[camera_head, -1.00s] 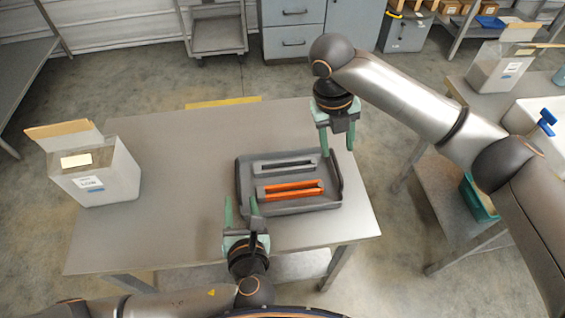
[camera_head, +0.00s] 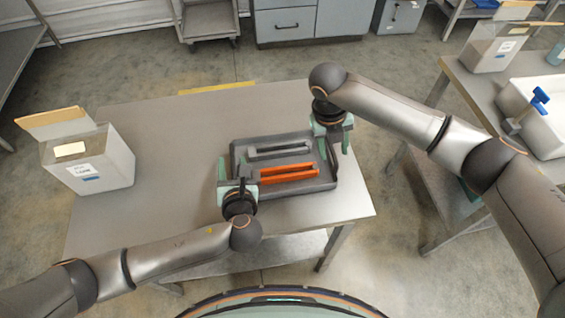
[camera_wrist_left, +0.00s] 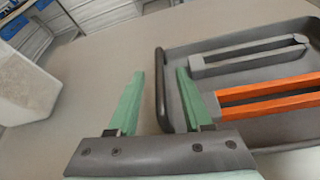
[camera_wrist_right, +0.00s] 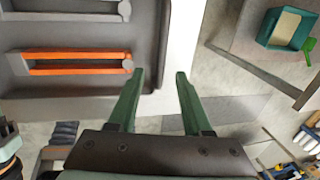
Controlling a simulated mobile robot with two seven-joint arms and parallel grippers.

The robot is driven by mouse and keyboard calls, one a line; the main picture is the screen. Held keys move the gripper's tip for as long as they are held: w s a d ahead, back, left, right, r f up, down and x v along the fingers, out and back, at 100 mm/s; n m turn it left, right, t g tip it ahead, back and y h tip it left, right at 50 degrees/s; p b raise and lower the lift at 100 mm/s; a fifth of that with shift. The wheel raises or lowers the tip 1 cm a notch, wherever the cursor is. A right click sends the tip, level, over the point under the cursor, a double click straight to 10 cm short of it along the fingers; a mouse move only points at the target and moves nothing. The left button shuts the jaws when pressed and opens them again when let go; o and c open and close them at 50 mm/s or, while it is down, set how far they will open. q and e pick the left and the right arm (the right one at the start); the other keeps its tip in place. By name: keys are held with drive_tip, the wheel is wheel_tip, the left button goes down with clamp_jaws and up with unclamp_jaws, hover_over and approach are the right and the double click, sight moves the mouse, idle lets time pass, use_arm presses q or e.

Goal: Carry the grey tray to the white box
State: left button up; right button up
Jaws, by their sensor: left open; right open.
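The grey tray (camera_head: 296,189) lies on the metal table, holding a grey channel-shaped part (camera_head: 279,149) and an orange one (camera_head: 289,174). My left gripper (camera_head: 236,172) is open at the tray's left end; in the left wrist view (camera_wrist_left: 157,95) its fingers stand either side of the tray's left rim (camera_wrist_left: 162,88). My right gripper (camera_head: 335,137) is open at the tray's right end; in the right wrist view (camera_wrist_right: 155,95) the tray's edge shows between and beyond its fingers. I cannot tell whether either gripper touches the tray. A plain white box (camera_head: 543,117) stands on the right table.
A whitish labelled container (camera_head: 103,172) with a tan flap stands at the table's left, and a similar one (camera_head: 490,52) on the right table. A blue-handled clamp (camera_head: 535,103) is at the white box. The table between tray and left container is clear. A floor gap separates the tables.

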sight(334, 155)
use_arm(q)
drive_tip(key=shift+x, duration=1.7)
use_arm(e)
drive_tip(key=shift+d+f, duration=0.2)
drive_tip(key=shift+f, duration=0.65)
drive_tip(key=shift+d+f, duration=0.15)
drive_tip(key=shift+f, duration=0.65)
use_arm(q)
drive_tip(key=shift+c, duration=0.3)
use_arm(e)
drive_tip(key=shift+c, duration=0.3)
use_arm(q)
clamp_jaws()
use_arm(e)
clamp_jaws()
drive_tip(key=shift+w, duration=0.1)
